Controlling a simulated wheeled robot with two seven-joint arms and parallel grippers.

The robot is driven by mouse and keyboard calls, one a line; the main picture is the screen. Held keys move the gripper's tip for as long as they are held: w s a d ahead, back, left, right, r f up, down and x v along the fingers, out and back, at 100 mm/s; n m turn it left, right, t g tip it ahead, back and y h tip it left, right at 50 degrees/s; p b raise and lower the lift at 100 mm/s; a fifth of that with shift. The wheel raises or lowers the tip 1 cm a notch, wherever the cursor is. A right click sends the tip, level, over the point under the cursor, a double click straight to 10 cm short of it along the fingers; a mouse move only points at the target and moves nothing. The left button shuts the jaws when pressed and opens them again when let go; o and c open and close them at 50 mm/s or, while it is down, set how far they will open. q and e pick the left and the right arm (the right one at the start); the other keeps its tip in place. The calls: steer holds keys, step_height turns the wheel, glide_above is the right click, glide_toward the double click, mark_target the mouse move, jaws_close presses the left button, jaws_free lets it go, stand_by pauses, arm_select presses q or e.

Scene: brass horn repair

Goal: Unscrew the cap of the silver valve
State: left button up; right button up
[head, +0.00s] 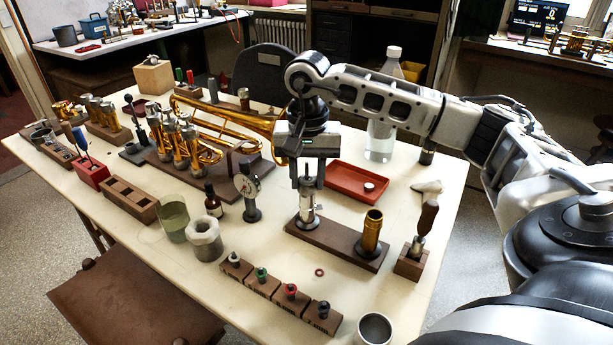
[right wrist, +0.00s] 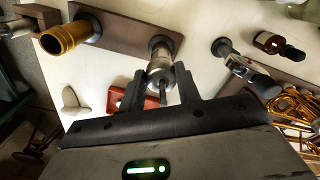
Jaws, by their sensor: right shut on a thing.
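The silver valve (head: 306,208) stands upright on a brown wooden block (head: 335,244) on the bench. In the right wrist view the silver valve (right wrist: 161,62) shows between the fingers. My right gripper (head: 307,178) comes down from above and is shut on the cap at the valve's top. The fingers mostly hide the cap in the head view. In the right wrist view my right gripper (right wrist: 160,88) has one finger on each side of the valve's top and stem. My left gripper is not in view.
A brass cylinder (head: 371,232) stands on the same block, right of the valve. A red tray (head: 357,186) lies behind it, and a dial gauge (head: 249,190) stands to the left. Small blocks with coloured caps (head: 262,280) lie in front. A clear bottle (head: 382,125) stands near my right arm.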

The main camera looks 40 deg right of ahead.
steer(key=shift+r+p, duration=2.45)
steer(key=shift+r, duration=0.85)
